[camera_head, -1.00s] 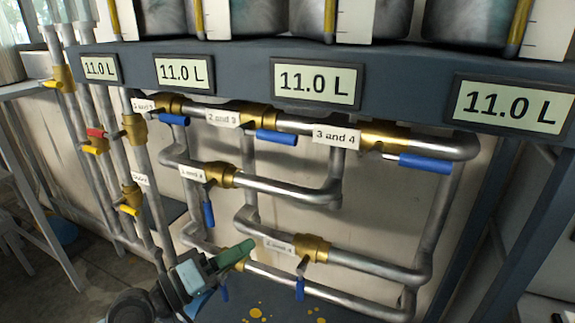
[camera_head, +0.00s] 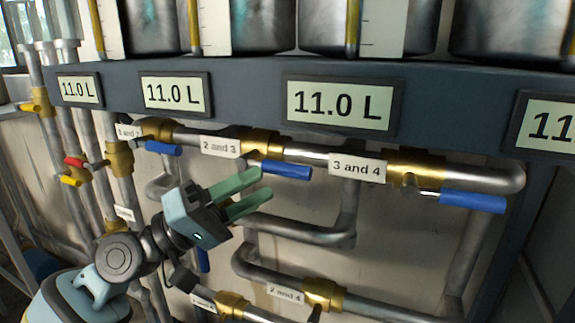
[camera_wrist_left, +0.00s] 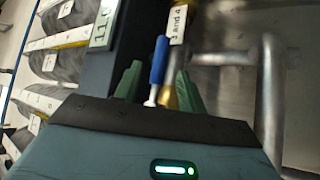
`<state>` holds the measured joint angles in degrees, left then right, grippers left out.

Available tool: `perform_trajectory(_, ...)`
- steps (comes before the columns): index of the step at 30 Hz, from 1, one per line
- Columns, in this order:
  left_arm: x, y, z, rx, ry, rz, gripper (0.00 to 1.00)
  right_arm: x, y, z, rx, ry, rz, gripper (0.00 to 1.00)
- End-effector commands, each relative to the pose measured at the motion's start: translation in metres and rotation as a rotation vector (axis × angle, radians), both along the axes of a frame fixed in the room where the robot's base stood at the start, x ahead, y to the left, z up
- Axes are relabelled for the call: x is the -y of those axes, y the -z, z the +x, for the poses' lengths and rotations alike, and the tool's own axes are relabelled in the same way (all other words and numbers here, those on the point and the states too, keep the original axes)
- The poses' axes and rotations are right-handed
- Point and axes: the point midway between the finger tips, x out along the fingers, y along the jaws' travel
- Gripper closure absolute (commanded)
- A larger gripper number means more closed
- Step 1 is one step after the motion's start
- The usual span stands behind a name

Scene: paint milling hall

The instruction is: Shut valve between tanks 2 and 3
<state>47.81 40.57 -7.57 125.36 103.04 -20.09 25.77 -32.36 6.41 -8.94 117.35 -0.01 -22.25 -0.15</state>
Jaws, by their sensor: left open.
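The valve labelled "2 and 3" (camera_head: 262,143) is a brass body on the upper grey pipe. Its blue lever handle (camera_head: 287,171) points right, roughly along the pipe. My left gripper (camera_head: 264,184) is open, its green fingers reaching up to the right just below and left of this handle. In the left wrist view a blue handle (camera_wrist_left: 158,60) shows between the two fingers, apart from both as far as I can tell. My right gripper is not in view.
The "3 and 4" valve (camera_head: 415,168) with its blue handle (camera_head: 472,201) is to the right; the "1 and 2" handle (camera_head: 163,148) is to the left. Lower pipes and the "2 and 4" valve (camera_head: 323,293) run below. A dark beam with 11.0 L displays (camera_head: 340,103) lies above.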

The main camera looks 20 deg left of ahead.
Motion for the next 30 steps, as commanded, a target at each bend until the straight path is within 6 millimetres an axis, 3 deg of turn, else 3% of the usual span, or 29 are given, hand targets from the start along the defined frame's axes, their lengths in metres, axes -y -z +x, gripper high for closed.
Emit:
perform_trajectory(3, 0.012, -0.014, 0.009, 0.007, 0.0, 0.0, 0.59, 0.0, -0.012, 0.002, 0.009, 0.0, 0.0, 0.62)
perform_trajectory(12, 0.04, -0.026, 0.031, 0.004, -0.001, -0.001, 0.59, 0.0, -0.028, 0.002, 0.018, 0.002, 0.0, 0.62)
perform_trajectory(24, 0.046, -0.025, 0.037, 0.001, -0.002, 0.002, 0.59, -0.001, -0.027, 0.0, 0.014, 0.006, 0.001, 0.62)
perform_trajectory(30, 0.046, -0.025, 0.036, 0.001, -0.001, 0.002, 0.83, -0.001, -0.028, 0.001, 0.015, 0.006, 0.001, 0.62)
